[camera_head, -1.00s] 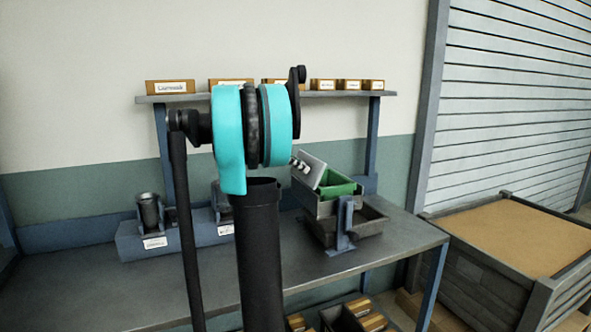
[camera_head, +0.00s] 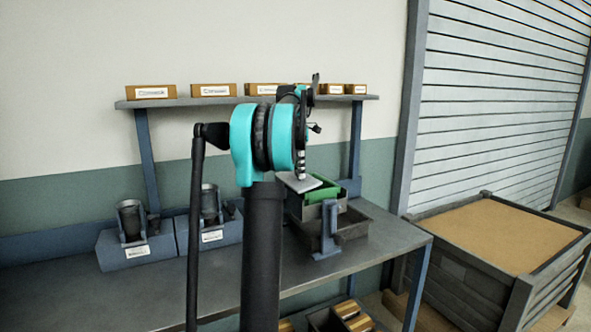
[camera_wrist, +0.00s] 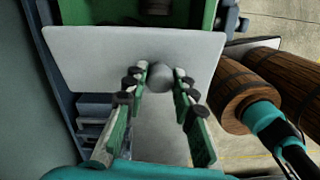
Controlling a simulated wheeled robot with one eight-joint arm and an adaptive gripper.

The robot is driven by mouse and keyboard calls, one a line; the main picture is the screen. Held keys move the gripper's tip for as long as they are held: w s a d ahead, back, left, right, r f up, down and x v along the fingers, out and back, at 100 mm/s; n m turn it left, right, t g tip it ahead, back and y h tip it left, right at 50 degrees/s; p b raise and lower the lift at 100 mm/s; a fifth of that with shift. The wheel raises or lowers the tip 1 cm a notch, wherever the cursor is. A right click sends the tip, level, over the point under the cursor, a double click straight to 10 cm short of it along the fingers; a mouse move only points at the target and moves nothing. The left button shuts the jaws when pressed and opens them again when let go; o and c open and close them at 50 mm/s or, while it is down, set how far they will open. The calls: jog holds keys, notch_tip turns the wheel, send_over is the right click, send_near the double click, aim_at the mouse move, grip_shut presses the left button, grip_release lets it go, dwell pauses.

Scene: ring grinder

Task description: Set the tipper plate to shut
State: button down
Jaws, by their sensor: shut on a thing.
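The tipper plate (camera_head: 306,185) is a flat light-grey sheet beside the green bin (camera_head: 323,189) on the workbench. It appears slightly tilted in the head view. In the wrist view, the plate (camera_wrist: 95,58) spans the front of the green bin (camera_wrist: 95,12), and a round grey knob (camera_wrist: 160,78) stands on it. My gripper (camera_wrist: 160,82) has its two fingers on either side of this knob and is shut on it. In the head view, my gripper (camera_head: 301,172) points down at the plate, and my wrist hides part of the contact.
A grey open tray (camera_head: 352,226) and its upright bracket (camera_head: 328,230) stand by the green bin. Two labelled holders with dark cups (camera_head: 131,219) are at left. A shelf (camera_head: 230,101) with small boxes runs behind. A large crate (camera_head: 490,235) stands right of the bench.

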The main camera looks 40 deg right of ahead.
jog(key=shift+s+d+f+t+y, duration=0.15)
jog(key=shift+d+f+t+y, duration=0.3)
jog(key=shift+y, duration=0.75)
jog(key=shift+d+f, duration=0.1)
jog(key=shift+d, duration=0.05)
jog(key=c, duration=1.2)
grip_release()
notch_tip(320, 180, up, 12)
jog(key=d, duration=0.2)
jog(key=shift+d, duration=0.15)
jog(key=shift+f, duration=0.1)
